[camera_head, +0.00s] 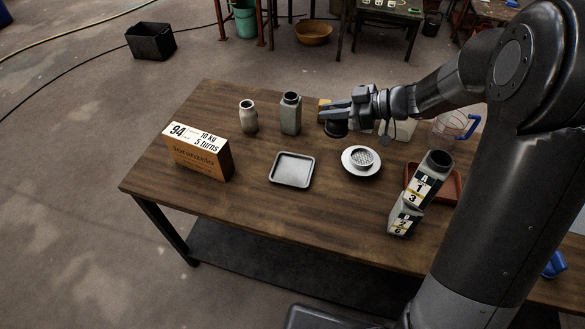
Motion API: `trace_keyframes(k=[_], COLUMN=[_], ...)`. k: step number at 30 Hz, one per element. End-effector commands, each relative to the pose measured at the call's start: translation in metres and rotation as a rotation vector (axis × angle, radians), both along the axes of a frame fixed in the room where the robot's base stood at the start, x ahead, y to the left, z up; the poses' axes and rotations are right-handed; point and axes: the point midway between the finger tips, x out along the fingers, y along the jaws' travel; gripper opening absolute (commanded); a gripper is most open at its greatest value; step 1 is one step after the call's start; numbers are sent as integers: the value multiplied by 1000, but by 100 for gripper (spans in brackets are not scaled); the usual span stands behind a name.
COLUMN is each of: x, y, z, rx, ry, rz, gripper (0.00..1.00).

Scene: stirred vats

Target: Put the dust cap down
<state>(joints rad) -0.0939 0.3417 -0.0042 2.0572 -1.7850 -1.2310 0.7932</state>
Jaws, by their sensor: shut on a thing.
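My gripper (338,115) reaches in from the right over the back of the wooden table (235,205). It is shut on a dark round cap (335,130), which I take to be the dust cap. The cap hangs under the fingertips near the tabletop, and I cannot tell whether it touches the wood. It is to the right of a grey square bottle (290,115) and behind a white saucer (376,171) that bears a small round strainer (361,157). The fingers partly hide a yellow thing (323,104) behind them.
A shallow metal tray (292,170) lies mid-table. A carton (197,153) and a small jar (248,117) stand to the left. A jug with a blue handle (471,127), a reddish tray (450,188) and labelled grey containers (404,219) are to the right. The table's front left is clear.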

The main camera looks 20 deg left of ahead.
Motion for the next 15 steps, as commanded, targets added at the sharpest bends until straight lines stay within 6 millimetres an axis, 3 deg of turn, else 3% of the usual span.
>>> trace_keyframes(k=[9, 15], x=[0, 1], y=[-2, -2], z=[-67, -94], rx=[-1, -1], ry=[8, 5], rz=[-6, -6], gripper=[0, 0])
